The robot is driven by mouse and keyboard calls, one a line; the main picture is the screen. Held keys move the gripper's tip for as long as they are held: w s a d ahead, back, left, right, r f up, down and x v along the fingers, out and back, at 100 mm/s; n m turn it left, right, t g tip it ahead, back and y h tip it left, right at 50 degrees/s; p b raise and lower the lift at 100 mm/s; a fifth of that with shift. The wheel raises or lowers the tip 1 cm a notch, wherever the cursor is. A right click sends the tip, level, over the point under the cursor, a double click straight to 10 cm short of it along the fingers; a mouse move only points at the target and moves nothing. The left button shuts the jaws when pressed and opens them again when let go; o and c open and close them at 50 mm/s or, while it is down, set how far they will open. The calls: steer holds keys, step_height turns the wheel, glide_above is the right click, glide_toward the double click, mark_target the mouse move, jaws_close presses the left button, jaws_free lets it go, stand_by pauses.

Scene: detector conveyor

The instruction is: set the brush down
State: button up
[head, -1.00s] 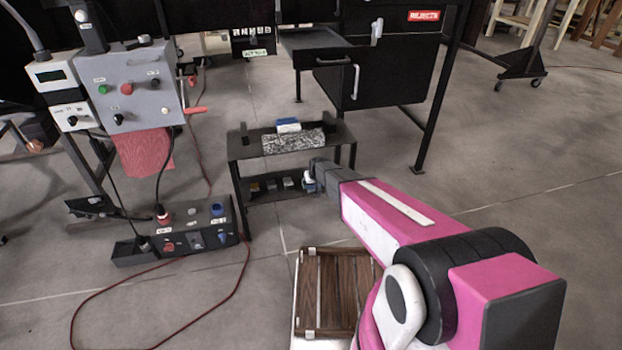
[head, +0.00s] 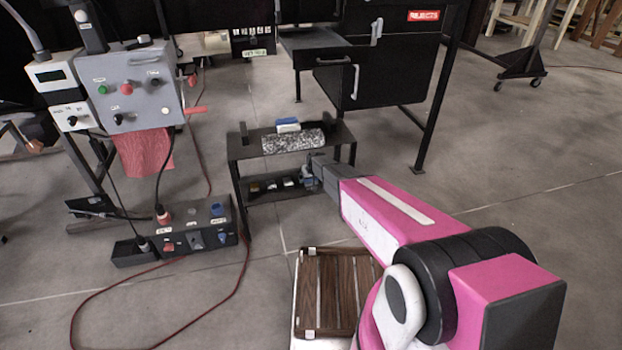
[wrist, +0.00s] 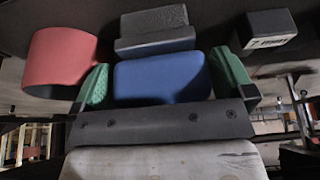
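My gripper (wrist: 163,80) has green pads on either side of a blue block, which I take to be the brush (wrist: 163,76). Both pads appear to touch its sides. Its bristles are not clearly visible. In the head view, my gripper (head: 309,176) is at the right end of the small black stand's lower shelf, largely hidden by my wrist. Whether the brush touches the shelf cannot be told. The black stand (head: 240,150) has two levels.
On the stand's top are a blue-and-white item (head: 288,125) and a speckled block (head: 293,141). Several small items sit on the lower shelf. The wrist view shows a red round item (wrist: 60,58), a grey block (wrist: 155,30) and a labelled black box (wrist: 268,28). A slatted wooden surface (head: 328,290) is nearer me.

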steer(key=shift+s+r, duration=0.15)
steer(key=shift+r, duration=0.3)
steer(key=s+d, duration=0.4)
steer(key=s, duration=0.8)
steer(key=s+d+r+m+g, duration=0.1)
steer(key=s+d+r+g, duration=0.1)
steer(key=s+d+r, duration=0.7)
steer(key=s+d+r+m+g+h, duration=0.1)
steer(key=s+d+r+m+g, duration=0.1)
steer(key=s+d+r, duration=0.7)
steer(key=s+r, duration=0.4)
steer(key=r, duration=0.1)
steer(key=shift+r, duration=0.35)
